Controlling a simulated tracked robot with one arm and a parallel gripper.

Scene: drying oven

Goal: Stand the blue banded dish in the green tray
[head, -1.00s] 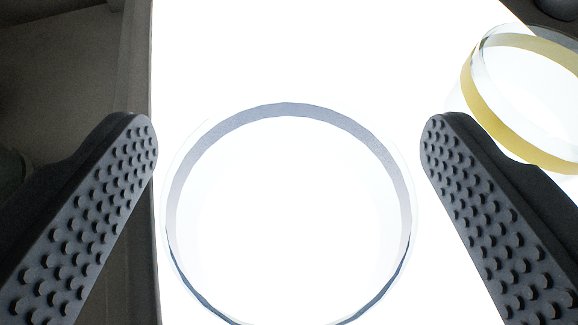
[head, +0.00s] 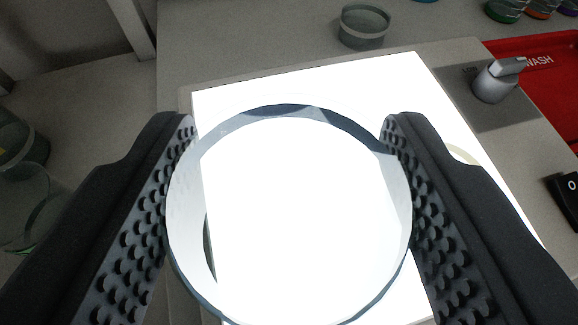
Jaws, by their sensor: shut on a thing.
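The blue banded dish (head: 290,111) is a clear round dish with a grey-blue band round its side. It is between the two black studded fingers of my gripper (head: 290,190), which is shut on it. The dish is held above the bright white light panel (head: 320,85), with the panel showing through it. No green tray can be made out in view; a trace of green shows at the lower left edge, by a clear glass vessel (head: 35,205).
A grey-green glass dish (head: 364,27) stands behind the panel. A red WASH area (head: 540,70) lies at the right, with several coloured dishes behind it. A silver knob (head: 497,80) and a black switch (head: 566,197) are on the right. Another glass vessel (head: 20,145) is at far left.

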